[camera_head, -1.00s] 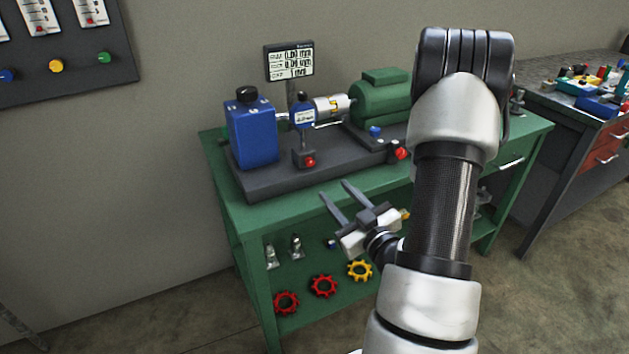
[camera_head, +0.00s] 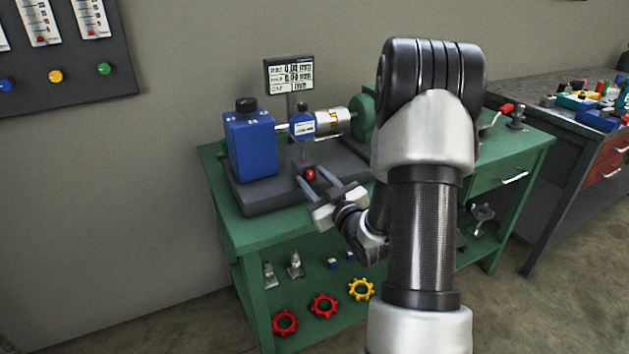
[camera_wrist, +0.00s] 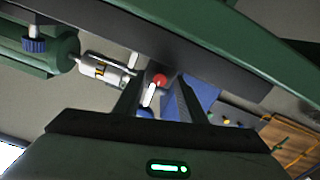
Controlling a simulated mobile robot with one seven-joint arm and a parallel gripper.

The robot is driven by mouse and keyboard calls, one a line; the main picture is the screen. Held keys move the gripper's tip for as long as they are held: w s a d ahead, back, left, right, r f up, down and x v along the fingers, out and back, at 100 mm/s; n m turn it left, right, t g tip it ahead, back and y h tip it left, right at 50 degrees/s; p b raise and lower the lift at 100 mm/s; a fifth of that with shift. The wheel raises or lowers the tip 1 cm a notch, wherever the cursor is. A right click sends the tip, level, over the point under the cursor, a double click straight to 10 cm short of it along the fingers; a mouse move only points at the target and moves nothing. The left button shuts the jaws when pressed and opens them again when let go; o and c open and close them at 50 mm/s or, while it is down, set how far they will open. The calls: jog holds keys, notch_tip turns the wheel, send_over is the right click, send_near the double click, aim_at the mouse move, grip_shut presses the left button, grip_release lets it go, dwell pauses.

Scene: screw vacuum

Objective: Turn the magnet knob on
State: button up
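The magnet knob, a red knob (camera_head: 310,174), sits on the front of a dark magnetic base (camera_head: 304,163) below the round blue dial gauge (camera_head: 302,124). My gripper (camera_head: 319,182) is open, with its two fingers on either side of the red knob in the head view. In the wrist view the red knob (camera_wrist: 159,80) shows between the spread fingers of my gripper (camera_wrist: 155,88), with a white lever-like part just below it. I cannot tell whether either finger touches the knob.
A blue block (camera_head: 250,145) stands left of the gauge on the dark machine base. A silver coupling (camera_head: 329,121) and green motor (camera_head: 362,118) are to the right. A display (camera_head: 289,74) stands behind. The green bench (camera_head: 232,222) has gears on its lower shelf.

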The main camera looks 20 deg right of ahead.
jog(key=shift+c, duration=0.2)
grip_shut()
jog(key=shift+m, duration=0.3)
jog(key=m, duration=0.9)
jog(key=shift+m+p, duration=0.3)
jog(key=shift+m, duration=0.1)
jog(key=shift+o, duration=0.2)
grip_release()
